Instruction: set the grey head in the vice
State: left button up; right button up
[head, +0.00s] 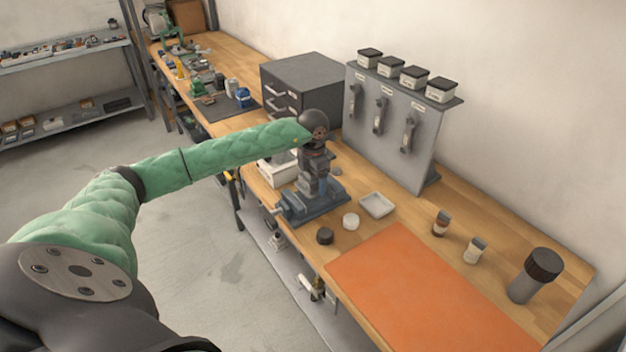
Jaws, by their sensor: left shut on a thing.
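My left gripper (314,172) points down over the blue-grey vice (318,205) on the wooden bench. It is shut on the grey head, which is mostly hidden by the gripper and the vice jaws. The held part is at the height of the jaws. I cannot tell whether it touches them or sits fully between them. My right gripper is not in view.
A white tray (377,205), a white round lid (351,221) and a dark puck (325,236) lie right of the vice. An orange mat (430,290) is clear. Small bottles and a dark-capped grey cylinder (524,288) stand beyond. A drawer cabinet (305,75) stands behind.

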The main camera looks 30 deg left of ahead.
pick_arm(q)
jog(key=shift+b, duration=0.45)
dwell(0.6)
jog(key=shift+f+b, duration=1.45)
jog(key=shift+f, duration=0.15)
dwell(1.6)
jog(key=shift+f+b, duration=0.1)
jog(key=shift+b, duration=0.25)
dwell(0.5)
dwell(0.3)
jog(key=o, duration=1.5)
jog(key=shift+c, duration=0.2)
jog(key=shift+r+p, duration=0.85)
jog(key=shift+r, duration=2.65)
